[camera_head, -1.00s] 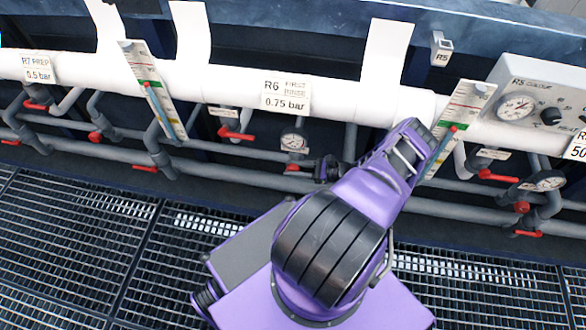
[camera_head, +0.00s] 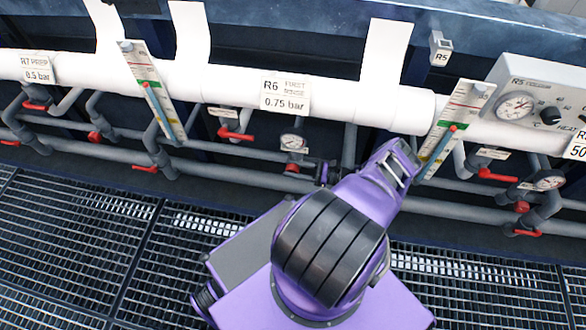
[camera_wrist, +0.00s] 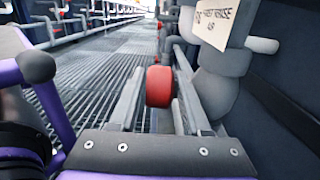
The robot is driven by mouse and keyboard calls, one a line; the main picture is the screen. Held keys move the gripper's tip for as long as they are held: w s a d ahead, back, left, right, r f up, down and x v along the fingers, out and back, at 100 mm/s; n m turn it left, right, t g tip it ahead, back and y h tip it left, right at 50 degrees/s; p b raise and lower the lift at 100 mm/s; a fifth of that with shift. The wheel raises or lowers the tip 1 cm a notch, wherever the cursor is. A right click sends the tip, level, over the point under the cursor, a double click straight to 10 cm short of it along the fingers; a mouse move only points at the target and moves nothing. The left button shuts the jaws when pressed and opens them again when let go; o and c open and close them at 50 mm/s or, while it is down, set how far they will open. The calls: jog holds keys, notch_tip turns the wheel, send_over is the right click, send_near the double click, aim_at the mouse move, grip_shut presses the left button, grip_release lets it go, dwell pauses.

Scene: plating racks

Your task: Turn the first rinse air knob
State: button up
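The first rinse air knob (camera_wrist: 158,88) is a short red cylinder in the middle of the wrist view. The tag beside it (camera_wrist: 222,22) reads R6 first rinse air. In the head view the knob (camera_head: 292,168) is a small red spot below a round gauge (camera_head: 292,142). My gripper (camera_wrist: 160,80) is open, one grey finger on each side of the knob, with a narrow gap visible on the left. Contact on the right cannot be told. In the head view my gripper (camera_head: 324,172) is small and dark, just right of the knob.
Grey pipes (camera_head: 240,172) run along the wall under a white header pipe (camera_head: 350,98). Other red handles, such as one left of the gauge (camera_head: 236,134), sit close by. A thermometer strip (camera_head: 452,128) stands to the right. Grating floor (camera_head: 90,240) lies in front.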

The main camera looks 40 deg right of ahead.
jog(key=v, duration=0.7)
jog(key=shift+s+d, duration=0.15)
dwell(0.3)
